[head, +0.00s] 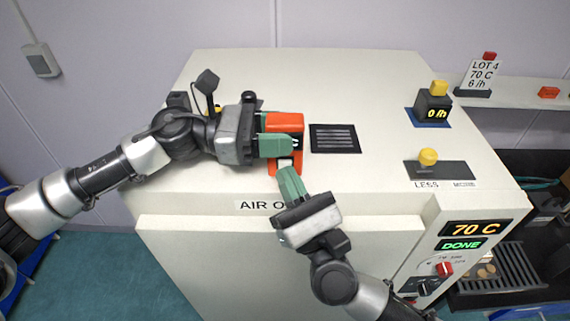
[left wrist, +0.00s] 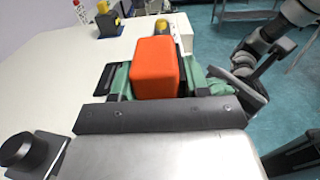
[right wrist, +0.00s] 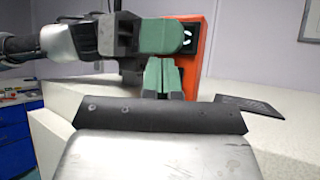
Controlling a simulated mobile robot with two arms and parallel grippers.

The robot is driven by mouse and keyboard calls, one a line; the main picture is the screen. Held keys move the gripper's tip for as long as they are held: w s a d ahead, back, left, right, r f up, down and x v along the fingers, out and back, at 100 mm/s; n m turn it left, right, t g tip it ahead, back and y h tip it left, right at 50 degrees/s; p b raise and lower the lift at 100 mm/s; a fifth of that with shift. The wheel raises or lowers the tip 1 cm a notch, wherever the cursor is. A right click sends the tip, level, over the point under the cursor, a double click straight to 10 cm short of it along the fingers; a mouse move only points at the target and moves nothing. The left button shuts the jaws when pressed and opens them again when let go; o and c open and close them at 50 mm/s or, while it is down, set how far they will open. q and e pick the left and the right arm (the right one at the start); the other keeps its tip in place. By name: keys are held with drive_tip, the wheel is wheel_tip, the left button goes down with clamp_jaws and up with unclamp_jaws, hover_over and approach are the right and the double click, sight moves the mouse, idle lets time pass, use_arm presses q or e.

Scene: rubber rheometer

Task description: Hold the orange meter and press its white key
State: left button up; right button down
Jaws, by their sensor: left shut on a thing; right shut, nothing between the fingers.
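The orange meter (head: 288,122) stands on top of the cream machine, near its front edge. My left gripper (head: 277,144) is shut on it. In the left wrist view, the meter (left wrist: 156,68) sits between the green fingers. My right gripper (head: 283,168) is shut and empty, with its fingertips at the meter's front. A small white patch (head: 285,161), perhaps the white key, shows by the tips. In the right wrist view, the right fingers (right wrist: 163,62) are together below the left finger, which covers part of the dark face. I cannot tell whether they touch the key.
A dark vent grille (head: 335,138) lies right of the meter. Further right are a yellow-topped counter reading 0 /h (head: 433,107) and a yellow knob on a LESS slider (head: 428,157). The front panel display (head: 476,228) reads 70 C and DONE. The machine top between grille and slider is clear.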

drive_tip(key=shift+r, duration=0.1)
use_arm(q)
drive_tip(key=shift+w+a+f, duration=0.1)
drive_tip(key=shift+w+f, duration=0.05)
drive_tip(key=shift+w, duration=0.25)
use_arm(e)
drive_tip(key=shift+s+f, duration=0.2)
drive_tip(key=shift+s, duration=0.45)
use_arm(q)
drive_tip(key=shift+s, duration=0.25)
use_arm(e)
drive_tip(key=s, duration=0.3)
drive_tip(key=shift+s, duration=0.2)
use_arm(q)
drive_tip(key=shift+w, duration=0.1)
drive_tip(key=o, duration=1.1)
drive_tip(key=shift+c, duration=0.2)
